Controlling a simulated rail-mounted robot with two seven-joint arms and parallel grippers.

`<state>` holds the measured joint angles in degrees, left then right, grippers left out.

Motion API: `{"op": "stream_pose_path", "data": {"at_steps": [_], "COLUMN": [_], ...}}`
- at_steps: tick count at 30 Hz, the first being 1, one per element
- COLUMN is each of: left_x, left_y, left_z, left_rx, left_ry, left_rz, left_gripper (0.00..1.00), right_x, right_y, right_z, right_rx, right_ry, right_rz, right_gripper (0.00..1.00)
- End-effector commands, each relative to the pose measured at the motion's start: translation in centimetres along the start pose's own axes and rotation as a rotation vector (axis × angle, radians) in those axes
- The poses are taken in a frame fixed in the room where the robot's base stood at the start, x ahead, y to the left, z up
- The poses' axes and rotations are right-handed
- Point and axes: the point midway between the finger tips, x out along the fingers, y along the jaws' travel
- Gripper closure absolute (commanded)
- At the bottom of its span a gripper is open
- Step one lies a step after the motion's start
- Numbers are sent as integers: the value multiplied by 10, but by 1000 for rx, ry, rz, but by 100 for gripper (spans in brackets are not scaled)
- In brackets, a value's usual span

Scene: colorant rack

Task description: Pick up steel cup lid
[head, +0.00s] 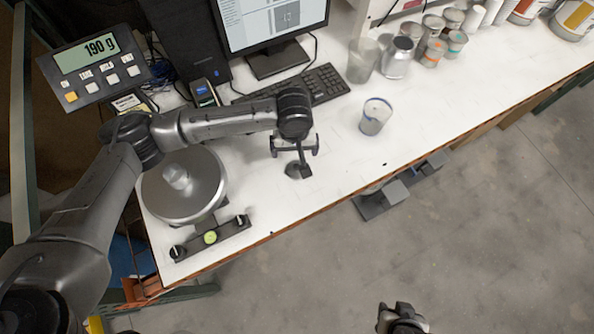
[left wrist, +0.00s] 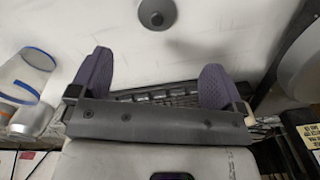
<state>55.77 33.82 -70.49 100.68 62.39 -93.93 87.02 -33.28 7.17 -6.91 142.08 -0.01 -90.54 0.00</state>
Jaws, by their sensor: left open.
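The steel cup lid (left wrist: 157,13), a small grey disc with a round knob, lies on the white counter at the top of the left wrist view. In the head view a small dark round shape, seemingly the lid (head: 293,171), lies just below my left gripper, partly covered by it. My left gripper (head: 296,149) is open over the counter. Its two purple-grey finger pads stand wide apart in the left wrist view (left wrist: 157,75), with nothing between them; the lid is beyond them. My right gripper (head: 400,318) shows only partly at the bottom edge, and its jaws are unclear.
A clear cup with a blue rim (head: 375,117) stands right of the left gripper. A steel cup (head: 398,58) and several cans are farther back. The keyboard (head: 305,86) lies behind the gripper; a round scale (head: 160,200) is at left. The counter's front edge is close.

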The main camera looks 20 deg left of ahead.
Motion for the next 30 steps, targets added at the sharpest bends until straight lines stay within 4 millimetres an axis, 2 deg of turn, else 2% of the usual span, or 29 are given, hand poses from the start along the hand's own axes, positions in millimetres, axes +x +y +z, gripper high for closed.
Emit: {"op": "stream_pose_path", "data": {"at_steps": [3, 9, 20, 30], "left_x": [23, 54, 76, 117], "left_y": [0, 0, 1, 4], "left_z": [0, 0, 0, -3], "left_rx": [0, 2, 3, 4], "left_ry": [-2, -1, 0, 0], "left_rz": [-4, -2, -2, -1], "left_gripper": [5, 5, 5, 5], "right_x": [2, 4, 5, 7], "right_y": [1, 1, -1, -3], "right_z": [0, 0, 0, 1], "right_rx": [-2, -1, 6, 10], "right_ry": [2, 3, 4, 3], "right_rz": [3, 3, -3, -6], "right_gripper": [57, 57, 57, 57]}}
